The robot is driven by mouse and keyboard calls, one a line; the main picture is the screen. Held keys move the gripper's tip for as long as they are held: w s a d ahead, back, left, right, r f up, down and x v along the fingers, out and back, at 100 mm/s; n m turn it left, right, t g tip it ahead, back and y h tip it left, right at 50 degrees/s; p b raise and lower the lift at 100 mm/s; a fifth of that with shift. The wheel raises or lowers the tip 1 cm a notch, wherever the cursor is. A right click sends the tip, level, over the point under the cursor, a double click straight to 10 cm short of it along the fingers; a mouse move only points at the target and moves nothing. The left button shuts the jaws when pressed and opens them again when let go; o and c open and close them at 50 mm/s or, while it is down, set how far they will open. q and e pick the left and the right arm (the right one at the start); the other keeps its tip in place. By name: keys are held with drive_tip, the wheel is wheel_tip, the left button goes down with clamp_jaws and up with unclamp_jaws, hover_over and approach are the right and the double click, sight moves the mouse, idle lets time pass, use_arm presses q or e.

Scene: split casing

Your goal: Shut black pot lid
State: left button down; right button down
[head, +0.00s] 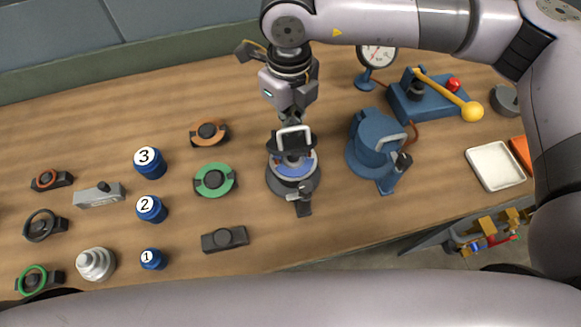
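The black pot (281,186) stands on the wooden bench near the middle of the head view. Its black lid (278,143) is tilted up at the back of the pot, with a pale loop handle (294,132) on it. The blue and pale inside of the pot shows below the lid, so the pot is open. A latch-like dark part (303,205) sticks out at the pot's front. My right gripper (290,119) points down just behind and above the lid handle. Its fingertips are small and partly hidden, so contact and opening are unclear. My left gripper is not in view.
A blue pot (368,150) with a similar handle stands just right. Behind it are a gauge (376,57) and a blue lever device (430,97). A white tray (495,165) lies at the right. Numbered blue knobs (150,163) and ring parts (215,180) stand left.

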drive_tip(key=shift+s+f, duration=0.2)
drive_tip(key=shift+s, duration=0.05)
wheel_tip(320, 180, up, 9)
drive_tip(key=w+p, duration=0.1)
drive_tip(key=p, duration=0.1)
drive_tip(key=shift+r+p, duration=0.15)
drive_tip(key=shift+p, duration=0.15)
drive_tip(key=shift+w, duration=0.1)
idle(0.3)
